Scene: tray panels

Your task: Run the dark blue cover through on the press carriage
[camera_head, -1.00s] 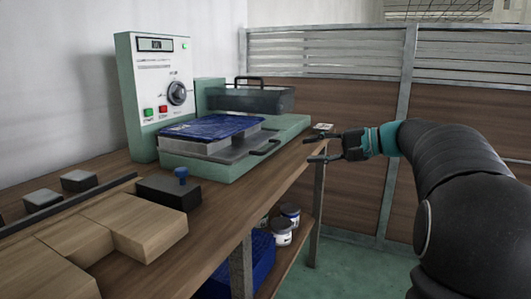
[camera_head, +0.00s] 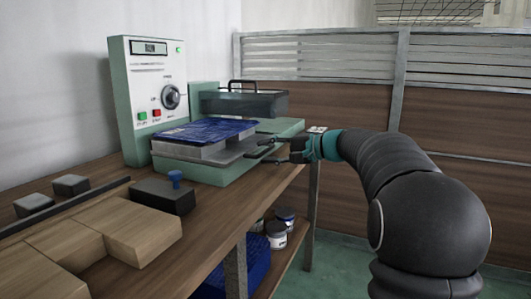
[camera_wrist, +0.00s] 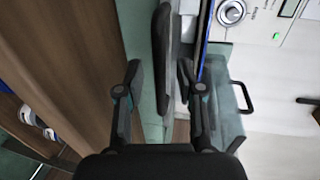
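The dark blue cover (camera_head: 210,130) lies flat on a pale block on the press carriage (camera_head: 238,153), which sits out from under the press's dark upper part (camera_head: 240,103). A blue edge of the cover also shows in the wrist view (camera_wrist: 206,35). The carriage's dark handle (camera_head: 259,151) sticks out toward my gripper (camera_head: 270,151). My gripper is open at the handle. In the wrist view the dark handle (camera_wrist: 162,45) lies between the spread fingertips, with gaps visible on both sides. Contact with the handle cannot be seen.
The control panel (camera_head: 150,95) stands behind the carriage at the left. A black block with a blue knob (camera_head: 165,195) and wooden blocks (camera_head: 130,235) occupy the near bench. Jars (camera_head: 277,233) and a blue crate (camera_head: 245,270) sit on the shelf below.

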